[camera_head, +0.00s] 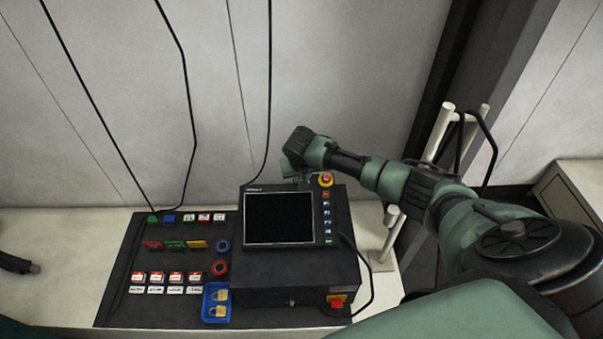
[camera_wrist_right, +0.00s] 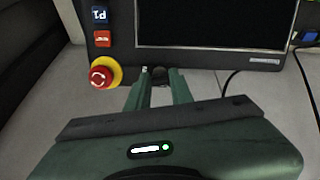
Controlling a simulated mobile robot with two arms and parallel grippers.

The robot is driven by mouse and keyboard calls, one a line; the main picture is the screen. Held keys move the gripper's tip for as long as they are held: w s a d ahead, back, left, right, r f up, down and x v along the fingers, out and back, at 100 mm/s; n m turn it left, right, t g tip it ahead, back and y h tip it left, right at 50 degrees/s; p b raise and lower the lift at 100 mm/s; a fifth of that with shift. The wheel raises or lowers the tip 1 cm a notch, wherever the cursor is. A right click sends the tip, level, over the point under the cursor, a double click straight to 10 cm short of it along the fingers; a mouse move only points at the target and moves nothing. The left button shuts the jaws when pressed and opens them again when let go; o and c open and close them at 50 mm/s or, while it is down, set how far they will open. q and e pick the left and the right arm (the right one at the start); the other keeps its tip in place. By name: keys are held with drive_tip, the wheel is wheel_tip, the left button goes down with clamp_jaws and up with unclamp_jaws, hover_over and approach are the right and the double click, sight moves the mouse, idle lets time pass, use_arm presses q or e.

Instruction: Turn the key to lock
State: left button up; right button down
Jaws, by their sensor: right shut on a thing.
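The control panel (camera_head: 340,215) with a dark screen stands on a black box on the bench. My right gripper (camera_head: 298,170) reaches over the panel's far top edge in the head view. In the right wrist view its two green fingers (camera_wrist_right: 160,82) point at the panel's edge, beside the red and yellow emergency stop. They are shut on a small dark piece (camera_wrist_right: 159,74) at that edge, apparently the key. The fingers hide most of it, and I cannot tell its turn angle.
The emergency stop button (camera_head: 325,180) sits close to my right gripper. A blue tray (camera_head: 216,316) with padlocks, coloured tags and labels lie on the black mat (camera_head: 118,290). Cables hang along the wall. A white pipe stand (camera_head: 437,135) rises behind my right arm.

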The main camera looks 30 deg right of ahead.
drive_tip(key=n+p, duration=0.2)
drive_tip(key=n, duration=0.1)
drive_tip(key=shift+r+n+p, duration=0.15)
drive_tip(key=shift+n+p, duration=0.15)
drive_tip(key=shift+p, duration=0.05)
drive_tip(key=n+p, duration=0.2)
drive_tip(key=n, duration=0.1)
drive_tip(key=shift+a+n, duration=0.1)
drive_tip(key=shift+n, duration=0.2)
drive_tip(key=n+p, duration=0.1)
drive_tip(key=n, duration=0.3)
drive_tip(key=shift+h+p, duration=0.3)
drive_tip(key=shift+h, duration=0.1)
drive_tip(key=shift+f+n+p, duration=0.2)
drive_tip(key=shift+n+p, duration=0.35)
drive_tip(key=shift+n, duration=1.55)
drive_tip(key=c, duration=1.2)
unclamp_jaws()
drive_tip(key=shift+c, duration=0.2)
